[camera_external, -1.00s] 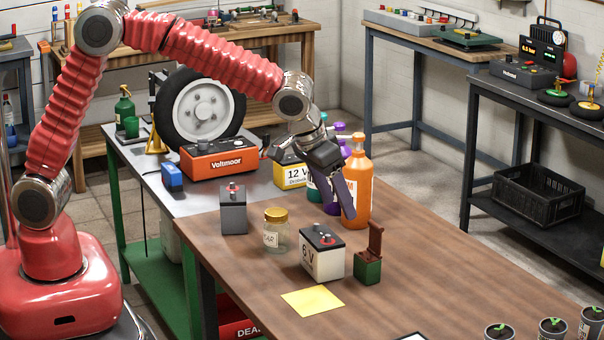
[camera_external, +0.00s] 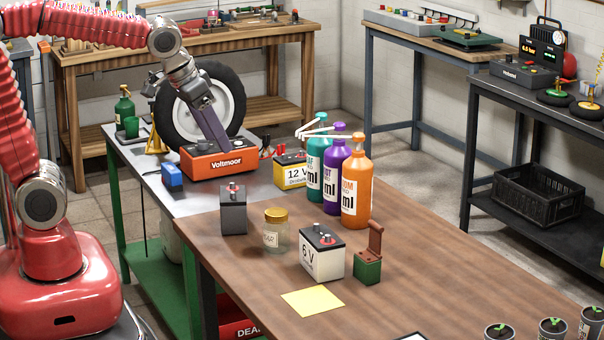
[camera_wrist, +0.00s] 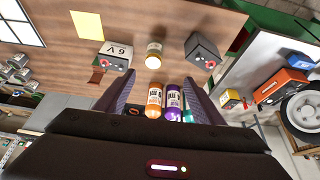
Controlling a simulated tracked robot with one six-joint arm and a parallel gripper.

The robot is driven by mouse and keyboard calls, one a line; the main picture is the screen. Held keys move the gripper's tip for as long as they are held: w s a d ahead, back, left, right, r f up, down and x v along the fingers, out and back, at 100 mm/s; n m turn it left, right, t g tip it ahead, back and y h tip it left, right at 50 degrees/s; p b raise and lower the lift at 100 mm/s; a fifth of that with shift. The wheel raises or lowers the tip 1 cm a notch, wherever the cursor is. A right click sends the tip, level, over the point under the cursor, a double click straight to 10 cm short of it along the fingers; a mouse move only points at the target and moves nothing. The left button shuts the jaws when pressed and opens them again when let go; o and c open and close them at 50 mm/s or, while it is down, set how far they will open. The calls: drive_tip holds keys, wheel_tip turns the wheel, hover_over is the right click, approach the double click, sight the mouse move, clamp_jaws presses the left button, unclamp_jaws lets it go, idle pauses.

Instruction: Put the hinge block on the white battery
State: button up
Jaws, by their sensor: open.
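The hinge block (camera_external: 367,271), a green block with a raised brown flap, stands on the brown table just right of the white battery (camera_external: 321,262), marked 6 V. They are apart, and nothing lies on the battery's top. My gripper (camera_external: 222,148) is raised at the back left, in front of the wheel and orange Voltmoor box in the picture, well away from both. In the wrist view, the open fingers (camera_wrist: 161,92) hold nothing. The white battery (camera_wrist: 117,57) and the brown flap of the hinge block (camera_wrist: 96,77) show at upper left there.
A glass jar (camera_external: 277,237) and grey battery (camera_external: 233,212) stand left of the white battery. Orange (camera_external: 357,190), purple (camera_external: 334,180) and teal (camera_external: 315,170) bottles stand behind it. A yellow sheet (camera_external: 312,301) lies in front. The table's right part is largely clear.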

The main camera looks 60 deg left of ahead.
drive_tip(key=s+a+f, duration=0.2)
drive_tip(key=s+a, duration=0.3)
drive_tip(key=s, duration=0.7)
drive_tip(key=shift+s+t, duration=0.2)
drive_tip(key=shift+t, duration=0.1)
drive_tip(key=shift+o, duration=0.5)
